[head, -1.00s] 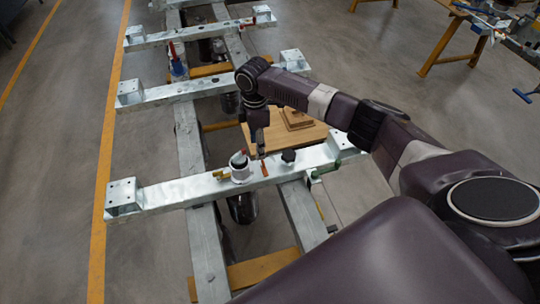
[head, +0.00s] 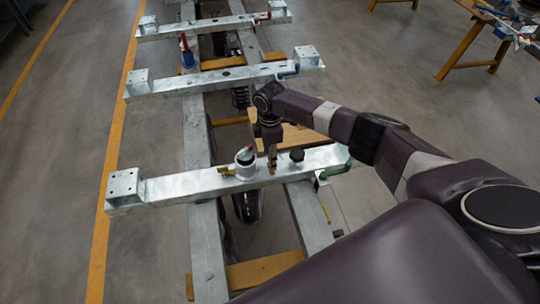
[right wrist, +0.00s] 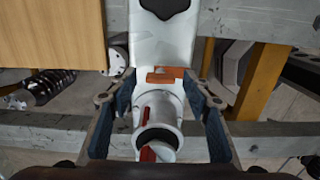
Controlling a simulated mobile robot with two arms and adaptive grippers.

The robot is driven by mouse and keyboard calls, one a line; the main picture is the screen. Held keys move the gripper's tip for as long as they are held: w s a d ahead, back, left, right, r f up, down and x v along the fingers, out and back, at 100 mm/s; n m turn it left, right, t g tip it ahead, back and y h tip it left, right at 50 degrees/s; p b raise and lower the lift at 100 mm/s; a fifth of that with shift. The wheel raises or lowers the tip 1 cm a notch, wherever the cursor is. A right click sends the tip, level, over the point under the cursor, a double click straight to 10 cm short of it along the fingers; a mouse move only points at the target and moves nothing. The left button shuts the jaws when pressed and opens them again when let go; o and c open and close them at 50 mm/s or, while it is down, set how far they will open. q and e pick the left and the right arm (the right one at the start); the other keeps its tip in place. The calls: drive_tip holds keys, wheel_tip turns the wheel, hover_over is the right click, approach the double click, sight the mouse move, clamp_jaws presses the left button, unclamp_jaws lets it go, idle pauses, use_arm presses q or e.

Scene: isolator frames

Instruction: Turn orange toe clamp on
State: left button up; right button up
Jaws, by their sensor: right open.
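My right gripper (head: 272,162) points down over the orange clamp in the head view. In the wrist view its fingers (right wrist: 158,98) are spread wide, with the cylinder and clamp between them in the picture. Contact cannot be told. My left gripper is out of view.
A yellow piece (head: 228,171) sits left of the cup, and a green clamp (head: 338,170) hangs at the beam's right end. A wooden board (head: 300,136) lies behind my gripper. More crossbeams stand farther back. Grey floor is clear on the left.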

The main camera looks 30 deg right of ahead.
drive_tip(key=shift+f, duration=0.2)
drive_tip(key=c, duration=1.2)
drive_tip(key=shift+o, duration=0.2)
